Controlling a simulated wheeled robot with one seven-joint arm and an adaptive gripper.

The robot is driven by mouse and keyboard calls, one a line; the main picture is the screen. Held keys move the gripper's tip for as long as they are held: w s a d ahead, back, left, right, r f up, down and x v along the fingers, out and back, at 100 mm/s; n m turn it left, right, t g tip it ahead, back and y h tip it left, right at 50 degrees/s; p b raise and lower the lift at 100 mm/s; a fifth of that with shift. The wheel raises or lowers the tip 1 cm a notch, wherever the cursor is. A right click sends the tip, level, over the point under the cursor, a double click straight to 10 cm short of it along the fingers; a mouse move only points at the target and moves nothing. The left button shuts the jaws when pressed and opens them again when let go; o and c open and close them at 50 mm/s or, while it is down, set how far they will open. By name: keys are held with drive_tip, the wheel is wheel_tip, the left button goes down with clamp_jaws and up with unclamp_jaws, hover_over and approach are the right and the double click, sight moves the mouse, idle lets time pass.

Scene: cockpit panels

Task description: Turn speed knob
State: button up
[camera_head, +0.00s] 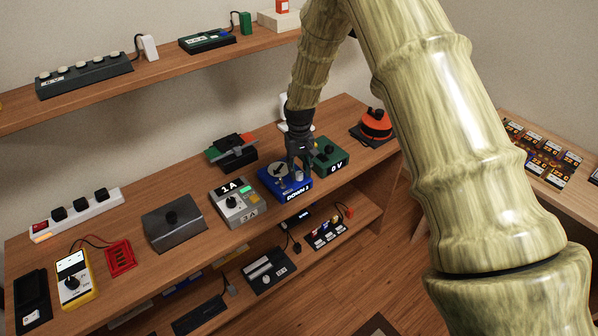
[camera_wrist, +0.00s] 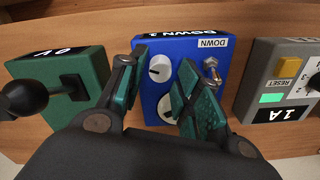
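The blue box (camera_head: 270,188) marked "DOWN" stands on the upper shelf of the desk; it also shows in the wrist view (camera_wrist: 190,48). No marking reading "speed" is legible. My gripper (camera_head: 297,172) is over the blue box. In the wrist view my gripper (camera_wrist: 160,88) is open, with its green-padded fingers apart on either side of the knob and dial. Contact cannot be told. The right finger hides part of the box face.
A green box (camera_head: 334,158) stands close on the right and a grey box (camera_head: 234,205) marked "1A" on the left. An orange-red button device (camera_head: 375,124) is farther right. A lower shelf holds more devices.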

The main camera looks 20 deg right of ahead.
sight(300, 173)
wheel_tip(300, 173, up, 10)
drive_tip(key=shift+r, duration=0.2)
idle(0.6)
drive_tip(key=shift+o, duration=1.4)
drive_tip(key=shift+f+n+p, duration=1.15)
drive_tip(key=shift+f+p, duration=0.05)
drive_tip(key=shift+f, duration=0.8)
drive_tip(key=shift+f+n+p, duration=1.1)
drive_tip(key=shift+f+p, duration=0.1)
drive_tip(key=shift+f, duration=0.75)
drive_tip(key=shift+f+n+p, duration=1.15)
drive_tip(key=shift+f+p, duration=0.05)
drive_tip(key=shift+f, duration=0.8)
drive_tip(key=shift+c, duration=0.3)
